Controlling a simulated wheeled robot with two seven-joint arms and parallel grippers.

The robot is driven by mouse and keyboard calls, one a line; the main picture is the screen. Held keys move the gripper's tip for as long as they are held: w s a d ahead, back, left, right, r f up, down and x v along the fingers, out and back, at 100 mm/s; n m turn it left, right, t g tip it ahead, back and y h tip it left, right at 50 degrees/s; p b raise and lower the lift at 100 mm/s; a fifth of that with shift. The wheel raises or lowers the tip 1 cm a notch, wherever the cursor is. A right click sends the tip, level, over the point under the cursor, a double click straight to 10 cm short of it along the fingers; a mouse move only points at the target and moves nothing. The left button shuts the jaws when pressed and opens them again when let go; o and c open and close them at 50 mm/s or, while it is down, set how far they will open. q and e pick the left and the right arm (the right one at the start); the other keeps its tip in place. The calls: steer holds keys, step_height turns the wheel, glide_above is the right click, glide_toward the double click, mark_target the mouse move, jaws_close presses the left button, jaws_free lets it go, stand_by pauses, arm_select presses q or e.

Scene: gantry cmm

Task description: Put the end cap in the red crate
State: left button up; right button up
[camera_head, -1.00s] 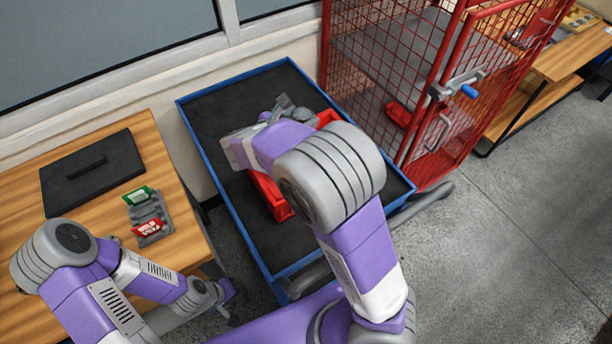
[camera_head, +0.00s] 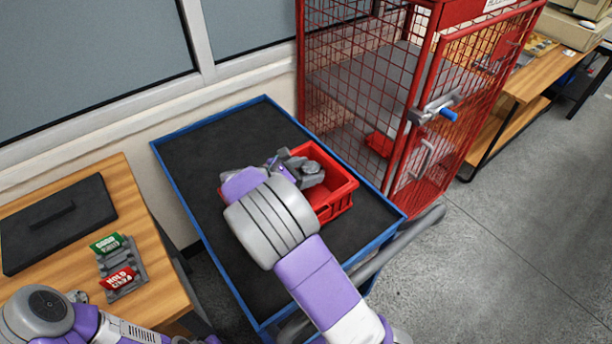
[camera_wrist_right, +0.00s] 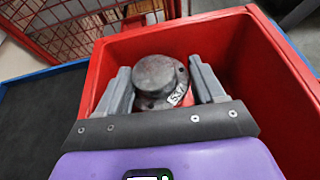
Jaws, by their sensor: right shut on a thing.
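The end cap (camera_wrist_right: 160,76) is a dark grey round part with a flange and a small white label. My right gripper (camera_wrist_right: 164,86) is shut on it, one finger on each side. In the head view, the right gripper (camera_head: 299,170) and the grey end cap (camera_head: 313,173) are over the red crate (camera_head: 338,203). In the wrist view, the red crate (camera_wrist_right: 262,60) surrounds the cap on several sides, and its floor lies below. How far the cap is above that floor is hard to tell. My left gripper is out of view; only part of its arm shows at bottom left.
The crate stands on a blue-rimmed cart (camera_head: 196,222) with a dark mat. A red mesh cage (camera_head: 400,100) stands close behind it at right. A wooden table (camera_head: 160,282) at left holds a black case (camera_head: 60,222) and a sign holder (camera_head: 122,268). The cart's left half is clear.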

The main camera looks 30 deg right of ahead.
steer(key=shift+f, duration=0.25)
steer(key=shift+f, duration=0.5)
steer(key=o, duration=1)
